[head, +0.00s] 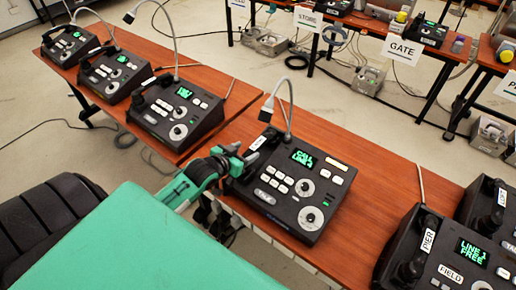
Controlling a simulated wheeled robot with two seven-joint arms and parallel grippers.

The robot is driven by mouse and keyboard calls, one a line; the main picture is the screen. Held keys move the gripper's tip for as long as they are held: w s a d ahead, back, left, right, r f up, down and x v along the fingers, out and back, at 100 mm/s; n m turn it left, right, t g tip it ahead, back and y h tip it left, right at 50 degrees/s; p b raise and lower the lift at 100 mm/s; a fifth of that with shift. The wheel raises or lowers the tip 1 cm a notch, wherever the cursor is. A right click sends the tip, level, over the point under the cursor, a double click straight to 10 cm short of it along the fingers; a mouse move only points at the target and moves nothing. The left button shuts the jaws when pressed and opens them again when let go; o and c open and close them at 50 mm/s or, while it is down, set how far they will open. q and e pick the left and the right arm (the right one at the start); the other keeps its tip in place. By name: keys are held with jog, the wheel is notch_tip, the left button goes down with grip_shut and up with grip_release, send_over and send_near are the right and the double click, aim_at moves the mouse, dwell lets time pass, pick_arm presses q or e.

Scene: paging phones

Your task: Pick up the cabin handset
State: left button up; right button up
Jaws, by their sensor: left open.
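A black desk phone (298,189) stands on the brown table in the middle, with a lit green screen that seems to read "CALL LINE". Its black handset (270,136) lies along the left side of the phone and carries a small white label too small to read, so I cannot tell that it is the cabin one. My left gripper (239,161) is open at that left side, its fingers close around or beside the handset's lower part. The gripper hides part of the handset, and I cannot tell whether they touch. My right gripper is not in view.
A gooseneck microphone (268,108) rises behind the phone. Several similar phones (178,112) line the left table. Bare tabletop (372,165) lies right of the middle phone. Tables with signs stand behind.

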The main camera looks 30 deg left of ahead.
aim_at(256, 145)
pick_arm(q)
jog(key=shift+w+f, duration=0.1)
jog(key=shift+w, duration=0.3)
jog(key=shift+w+d+p, duration=0.1)
jog(key=shift+w+p, duration=0.25)
jog(key=p+x, duration=0.1)
jog(key=x, duration=0.2)
jog(key=shift+w+d, duration=0.15)
jog(key=shift+w+f, duration=0.2)
jog(key=shift+w, duration=0.25)
jog(key=shift+c, duration=0.5)
jog(key=c, duration=1.1)
jog(key=shift+r, duration=0.1)
notch_tip(256, 145, up, 10)
jog(key=shift+b, duration=0.8)
